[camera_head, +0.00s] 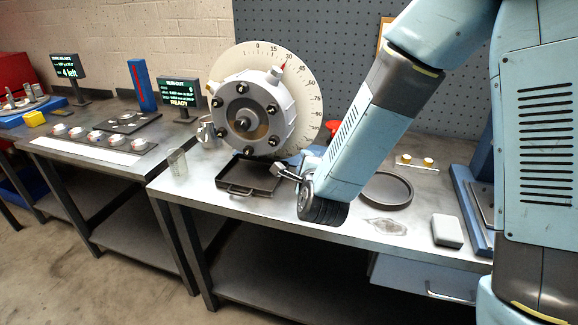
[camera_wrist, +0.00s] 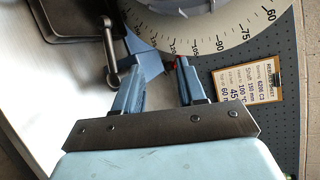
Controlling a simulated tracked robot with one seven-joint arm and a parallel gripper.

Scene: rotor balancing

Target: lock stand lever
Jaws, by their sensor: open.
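The rotor (camera_head: 250,112) is mounted on its stand before a pale graduated dial (camera_head: 308,92). A silver lever with a rounded end (camera_wrist: 112,78), which looks like the stand lever, lies left of my gripper in the wrist view. It seems to show as a silver bar (camera_head: 284,171) right of the black tray in the head view. My gripper (camera_wrist: 158,72) is open, its fingers pointing towards the blue stand foot (camera_wrist: 150,58); nothing is visibly held. A small red part shows by the right fingertip. In the head view my wrist and forearm hide most of the fingers.
The black tray (camera_head: 226,183) sits on the bench below the rotor. A glass beaker (camera_head: 177,161) stands to its left. A round dark dish (camera_head: 387,201) and a pale block (camera_head: 447,231) lie to the right. A card (camera_wrist: 247,80) hangs on the pegboard.

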